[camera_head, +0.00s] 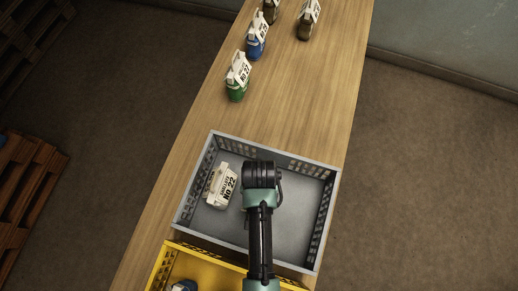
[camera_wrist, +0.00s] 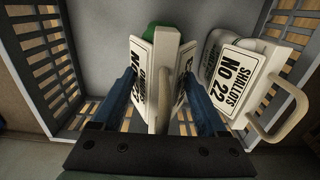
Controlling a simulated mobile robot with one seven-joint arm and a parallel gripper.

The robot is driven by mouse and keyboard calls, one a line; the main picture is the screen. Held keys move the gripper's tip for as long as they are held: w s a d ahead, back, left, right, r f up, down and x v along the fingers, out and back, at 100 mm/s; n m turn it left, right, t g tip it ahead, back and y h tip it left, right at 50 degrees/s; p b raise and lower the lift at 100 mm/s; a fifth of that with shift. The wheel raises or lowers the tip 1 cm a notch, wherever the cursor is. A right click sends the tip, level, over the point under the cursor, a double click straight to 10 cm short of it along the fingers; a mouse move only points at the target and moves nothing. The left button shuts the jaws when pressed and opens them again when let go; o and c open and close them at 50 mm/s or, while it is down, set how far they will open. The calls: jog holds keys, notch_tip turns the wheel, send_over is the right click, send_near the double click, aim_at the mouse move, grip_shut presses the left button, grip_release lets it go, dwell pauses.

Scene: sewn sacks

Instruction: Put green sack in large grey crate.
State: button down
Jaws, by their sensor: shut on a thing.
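A green sack (camera_wrist: 151,32) with a pale top, a handle and white labels is between the blue fingers of my gripper (camera_wrist: 161,78) in the wrist view. My gripper is shut on its pale upper part. Most of its green body is hidden beneath the top. The large grey crate (camera_head: 328,218) stands on the table in the head view, and its slatted wall shows in the wrist view (camera_wrist: 40,62). My gripper is over the crate's inside. In the head view my arm hides the held sack. I cannot tell whether the sack touches the crate floor.
A pale sack labelled Shallots No 22 (camera_head: 221,186) lies in the crate, left of my arm; it is right of my gripper in the wrist view (camera_wrist: 236,78). A yellow crate (camera_head: 160,270) is nearer. Another green sack (camera_head: 236,92) and a blue sack (camera_head: 256,48) stand farther along the table.

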jog(key=shift+w+f, duration=0.1)
jog(key=shift+f, duration=0.75)
